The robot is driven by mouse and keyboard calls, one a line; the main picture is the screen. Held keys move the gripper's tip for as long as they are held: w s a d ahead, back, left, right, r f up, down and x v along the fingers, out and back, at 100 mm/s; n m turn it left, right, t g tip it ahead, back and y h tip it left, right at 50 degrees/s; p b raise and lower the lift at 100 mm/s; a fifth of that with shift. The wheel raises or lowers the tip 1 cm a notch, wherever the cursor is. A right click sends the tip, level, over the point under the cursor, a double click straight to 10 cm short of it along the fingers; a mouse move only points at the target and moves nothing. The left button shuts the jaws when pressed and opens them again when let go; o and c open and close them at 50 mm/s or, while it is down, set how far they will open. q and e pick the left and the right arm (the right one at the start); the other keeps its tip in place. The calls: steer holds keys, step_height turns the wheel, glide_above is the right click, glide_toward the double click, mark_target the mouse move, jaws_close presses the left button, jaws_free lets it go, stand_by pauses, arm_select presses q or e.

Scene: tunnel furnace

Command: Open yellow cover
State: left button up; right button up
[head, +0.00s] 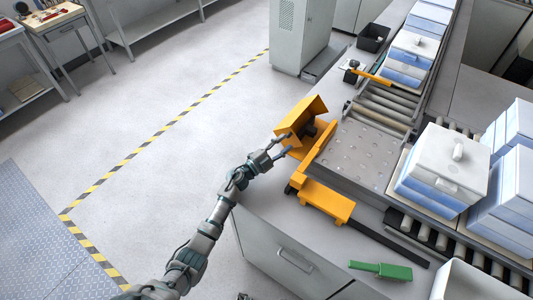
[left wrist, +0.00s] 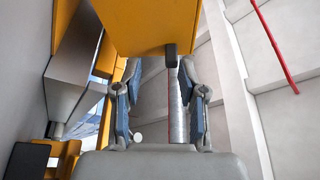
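The yellow cover (head: 301,117) is a boxy orange-yellow flap at the near left end of the conveyor, tilted, with a dark mechanism visible beneath it. In the left wrist view, a yellow panel (left wrist: 145,25) fills the top, with a small dark tab (left wrist: 170,57) at its lower edge. My left gripper (head: 283,147) is beside the cover's near left side. Its two fingers (left wrist: 158,75) are apart, with the tab just beyond and between their tips; I cannot tell whether they touch it. Only a small dark grey piece shows at the bottom edge, perhaps my right gripper (head: 243,296).
A yellow block (head: 326,201) and a green-handled tool (head: 380,270) lie on the grey bench. White-and-blue boxes (head: 440,170) stand on the roller conveyor to the right. A grey cabinet (head: 300,35) stands behind.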

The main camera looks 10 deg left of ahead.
arm_select(q)
steer(key=r+v, duration=0.1)
steer(key=v, duration=0.7)
steer(key=r+v, duration=0.1)
steer(key=v, duration=0.3)
steer(key=shift+s+a+r, duration=0.25)
steer(key=shift+s+a, duration=0.25)
steer(key=shift+d, duration=0.1)
